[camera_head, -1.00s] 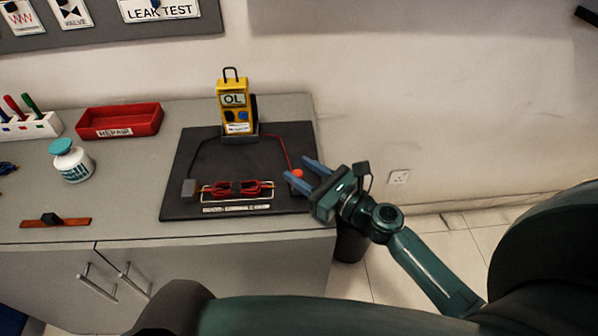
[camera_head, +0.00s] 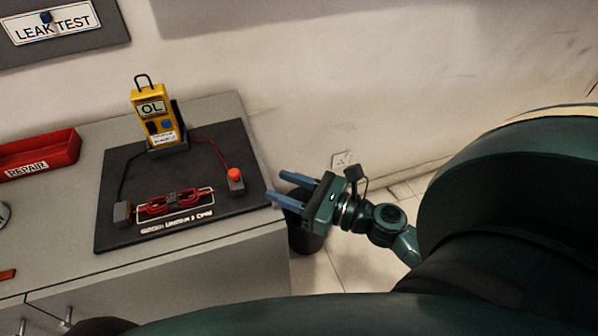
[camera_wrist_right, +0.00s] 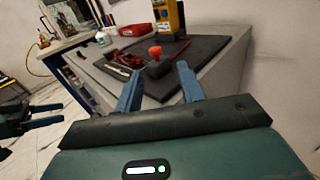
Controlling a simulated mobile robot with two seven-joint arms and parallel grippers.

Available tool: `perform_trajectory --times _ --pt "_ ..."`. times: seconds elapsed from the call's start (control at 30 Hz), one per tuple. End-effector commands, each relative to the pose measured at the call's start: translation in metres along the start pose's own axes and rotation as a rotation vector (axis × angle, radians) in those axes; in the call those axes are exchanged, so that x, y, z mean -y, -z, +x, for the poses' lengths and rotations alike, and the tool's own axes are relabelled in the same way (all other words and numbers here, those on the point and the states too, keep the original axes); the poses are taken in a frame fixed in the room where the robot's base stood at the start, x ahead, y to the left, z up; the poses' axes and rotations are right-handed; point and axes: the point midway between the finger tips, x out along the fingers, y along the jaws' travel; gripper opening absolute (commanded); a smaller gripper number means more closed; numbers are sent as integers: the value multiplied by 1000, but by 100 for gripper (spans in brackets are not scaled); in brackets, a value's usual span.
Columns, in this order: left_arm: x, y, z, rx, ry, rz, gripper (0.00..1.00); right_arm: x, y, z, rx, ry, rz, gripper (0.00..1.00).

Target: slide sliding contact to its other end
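I take the sliding contact to be the small grey block with a red knob (camera_head: 235,178) at the right of the dark board (camera_head: 215,210). The red knob also shows in the right wrist view (camera_wrist_right: 155,52), ahead of the fingers. A red cable runs from it to the yellow meter (camera_head: 153,110), which reads OL. A plain grey block (camera_head: 122,214) sits at the board's left. My right gripper (camera_head: 275,186) is open and empty, right of the knob and apart from it, by the bench's edge. What looks like my left gripper (camera_wrist_right: 42,122) shows at the left of the wrist view.
A coil of red leads (camera_head: 168,203) lies between the two blocks. A red REPAIR tray (camera_head: 40,152) stands at the left. A dark bin (camera_head: 302,238) stands on the floor beside the bench, under my right gripper.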

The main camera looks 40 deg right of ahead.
Motion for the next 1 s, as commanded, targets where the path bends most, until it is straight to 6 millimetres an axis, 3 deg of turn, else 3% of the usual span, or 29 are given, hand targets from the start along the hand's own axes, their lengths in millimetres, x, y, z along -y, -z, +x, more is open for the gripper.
perform_trajectory --times 0.23,1.0 --pt "0 -3 3 -6 0 -21 80 0 0 -26 0 1 -1 39" --pt "-2 -6 2 1 -4 -22 80 0 0 -28 0 1 -1 39"
